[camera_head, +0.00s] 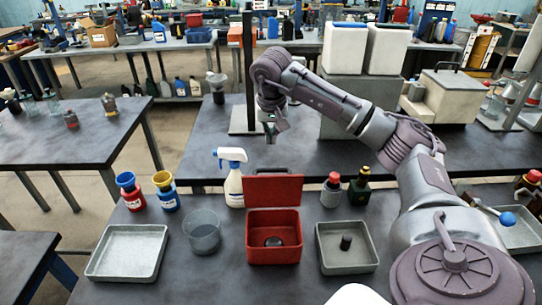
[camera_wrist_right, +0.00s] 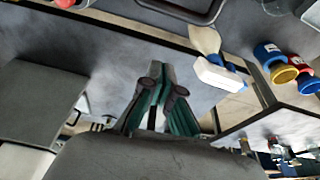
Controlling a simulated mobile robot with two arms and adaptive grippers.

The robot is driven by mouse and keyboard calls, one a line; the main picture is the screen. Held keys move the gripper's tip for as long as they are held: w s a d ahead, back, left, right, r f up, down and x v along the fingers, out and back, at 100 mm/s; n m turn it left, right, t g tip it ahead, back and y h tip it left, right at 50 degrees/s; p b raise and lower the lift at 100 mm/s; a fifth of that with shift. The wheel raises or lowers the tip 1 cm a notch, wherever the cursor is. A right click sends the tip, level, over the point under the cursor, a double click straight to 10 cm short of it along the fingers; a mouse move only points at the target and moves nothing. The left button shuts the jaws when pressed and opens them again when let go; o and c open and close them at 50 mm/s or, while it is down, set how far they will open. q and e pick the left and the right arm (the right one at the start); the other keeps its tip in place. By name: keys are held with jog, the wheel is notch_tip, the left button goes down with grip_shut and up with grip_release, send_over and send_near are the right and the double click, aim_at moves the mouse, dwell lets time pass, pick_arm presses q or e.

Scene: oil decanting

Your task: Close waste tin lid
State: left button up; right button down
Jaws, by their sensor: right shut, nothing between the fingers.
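The red waste tin (camera_head: 273,250) stands on the near table with its red lid (camera_head: 273,189) open, standing upright at the back edge. A small dark round thing (camera_head: 273,241) lies inside it. My right gripper (camera_head: 271,138) is shut and empty. It hangs beyond the tin and higher up, apart from the lid, near a dark upright post. Its teal fingers (camera_wrist_right: 155,105) also show in the right wrist view, with nothing between them. My left gripper is not in view.
A spray bottle (camera_head: 233,180) stands just left of the lid. A clear beaker (camera_head: 202,231) and a grey tray (camera_head: 128,252) are left of the tin. Another tray (camera_head: 346,262) with a black piece is at right. Two small bottles (camera_head: 331,190) (camera_head: 360,187) stand behind it.

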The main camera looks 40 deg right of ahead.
aim_at(272, 184)
jog(key=p+x, duration=0.2)
jog(key=x, duration=0.5)
jog(key=s+a+p, duration=0.2)
jog(key=s, duration=0.1)
jog(key=shift+a, duration=0.25)
jog(key=shift+w+d+f, duration=0.1)
jog(key=shift+f, duration=0.05)
